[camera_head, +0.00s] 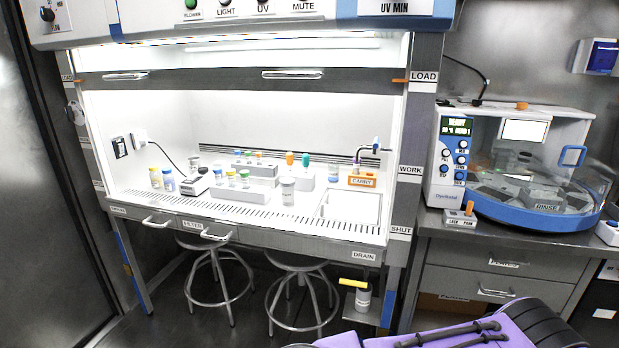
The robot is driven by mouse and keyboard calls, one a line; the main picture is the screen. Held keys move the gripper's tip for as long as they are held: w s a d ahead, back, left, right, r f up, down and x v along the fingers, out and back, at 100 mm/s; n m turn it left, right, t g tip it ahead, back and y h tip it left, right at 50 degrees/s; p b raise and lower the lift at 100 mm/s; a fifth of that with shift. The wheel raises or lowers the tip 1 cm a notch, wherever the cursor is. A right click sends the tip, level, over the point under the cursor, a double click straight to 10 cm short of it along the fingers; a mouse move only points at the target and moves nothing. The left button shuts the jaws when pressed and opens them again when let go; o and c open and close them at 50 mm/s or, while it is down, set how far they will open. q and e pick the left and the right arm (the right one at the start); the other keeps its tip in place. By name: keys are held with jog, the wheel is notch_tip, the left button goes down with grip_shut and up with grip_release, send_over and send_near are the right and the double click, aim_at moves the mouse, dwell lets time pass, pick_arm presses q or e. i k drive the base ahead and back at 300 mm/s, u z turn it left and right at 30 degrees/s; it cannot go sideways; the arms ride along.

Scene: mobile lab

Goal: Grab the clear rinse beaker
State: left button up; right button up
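Several small vessels stand inside the lit cabinet, and I cannot tell for sure which one is the clear rinse beaker. A small clear vessel (333,173) stands toward the right, left of an orange-labelled CARRY block. Another small clear vessel (194,161) stands at the back left. A greyish cylindrical cup (287,191) stands upright nearer the front, left of the sink. The word RINSE is on a label (547,208) on the front of the blue-rimmed machine at the right. Neither gripper is in view.
The cabinet's worktop (240,214) has a slotted front strip and a sink (350,206) at right. Capped bottles (168,180) and racks (244,194) occupy its left and middle. Two stools (300,262) stand below. A yellow-handled container (362,296) sits near the right leg.

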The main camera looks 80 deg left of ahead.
aim_at(333, 168)
jog(key=k, duration=0.3)
jog(key=u, duration=1)
